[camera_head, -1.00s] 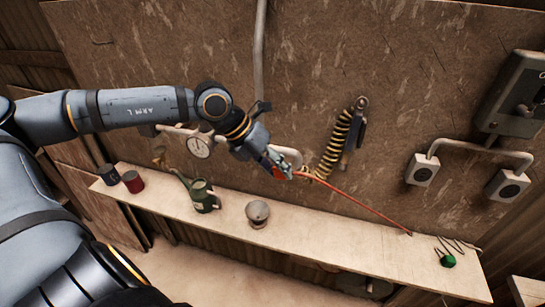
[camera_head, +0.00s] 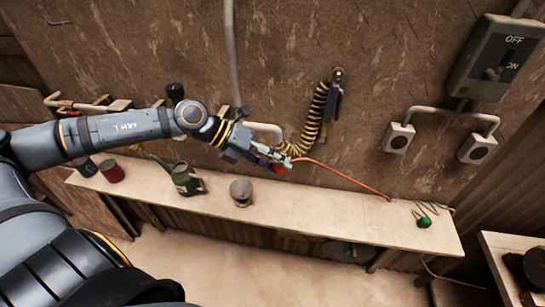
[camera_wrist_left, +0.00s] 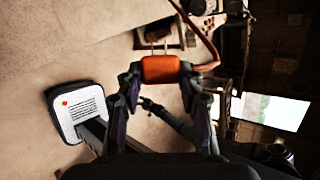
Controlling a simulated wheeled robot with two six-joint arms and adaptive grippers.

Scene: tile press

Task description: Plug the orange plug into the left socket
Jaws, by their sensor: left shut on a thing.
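My left gripper (camera_head: 277,164) is shut on the orange plug (camera_head: 281,169) in front of the wall, above the shelf. In the left wrist view the orange plug (camera_wrist_left: 160,69) sits between the fingertips of the left gripper (camera_wrist_left: 160,76), with its pale prongs pointing away from the gripper. A red-orange cord (camera_head: 345,178) runs from it right to the shelf. The left socket (camera_head: 398,138) is a pale box with a dark round face on the wall, right of the gripper and apart from the plug. The right socket (camera_head: 477,149) is beside it. My right gripper is not in view.
A switch box (camera_head: 487,72) hangs above the sockets. A coiled yellow-black hose (camera_head: 312,122) hangs between gripper and sockets. The shelf (camera_head: 330,212) holds a green plug (camera_head: 424,222), a grey round object (camera_head: 241,192), a green can (camera_head: 185,180) and a red cup (camera_head: 111,171).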

